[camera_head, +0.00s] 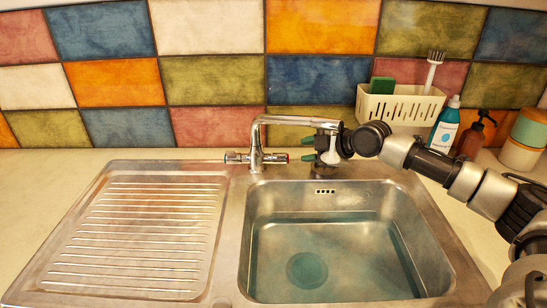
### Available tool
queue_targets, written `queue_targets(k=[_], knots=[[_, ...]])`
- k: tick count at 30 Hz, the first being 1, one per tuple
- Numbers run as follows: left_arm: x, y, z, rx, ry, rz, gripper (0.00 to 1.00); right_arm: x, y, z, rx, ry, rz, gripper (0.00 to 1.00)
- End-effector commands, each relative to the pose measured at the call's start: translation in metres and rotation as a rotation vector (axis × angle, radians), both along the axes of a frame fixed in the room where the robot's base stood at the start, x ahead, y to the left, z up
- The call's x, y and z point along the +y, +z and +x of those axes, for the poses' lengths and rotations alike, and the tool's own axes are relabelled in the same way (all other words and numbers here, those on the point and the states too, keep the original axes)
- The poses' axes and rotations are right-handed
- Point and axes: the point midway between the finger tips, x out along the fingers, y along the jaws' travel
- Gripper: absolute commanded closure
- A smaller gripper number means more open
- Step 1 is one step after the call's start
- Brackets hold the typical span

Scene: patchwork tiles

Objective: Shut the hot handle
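A chrome tap (256,140) stands behind the sink, its spout reaching right over the basin. A short handle (235,157) sticks out on the left of its body. Another handle (279,158) sticks out on the right, with a red mark at its end. Which one is hot is not certain at this size. My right gripper (315,150) is to the right of the right handle, near the spout's end and apart from the handle. Its green-tipped fingers look spread and empty. My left gripper is out of view.
The sink basin (430,245) holds bluish water; a ribbed drainboard (140,235) lies left. At the back right stand a cream caddy (400,108) with sponge and brush, a blue bottle (445,128), a brown pump bottle (474,137) and a jar (524,140). The left counter is clear.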

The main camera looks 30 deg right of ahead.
Motion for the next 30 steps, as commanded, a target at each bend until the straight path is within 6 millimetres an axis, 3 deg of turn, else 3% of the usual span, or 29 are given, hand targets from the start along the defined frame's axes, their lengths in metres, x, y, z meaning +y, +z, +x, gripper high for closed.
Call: queue_targets(k=[6, 15, 28, 30], knots=[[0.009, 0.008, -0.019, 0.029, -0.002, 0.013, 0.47, 0.019, -0.018, 0.031, 0.002, 0.003, 0.006, 0.67], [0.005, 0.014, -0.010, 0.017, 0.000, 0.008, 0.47, 0.039, -0.043, 0.066, 0.004, 0.001, 0.007, 0.67], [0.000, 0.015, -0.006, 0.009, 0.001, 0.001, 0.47, 0.043, -0.049, 0.073, 0.003, 0.002, 0.005, 0.67], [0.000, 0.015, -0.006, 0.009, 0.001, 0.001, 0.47, 0.043, -0.049, 0.073, 0.004, 0.001, 0.005, 0.78]])
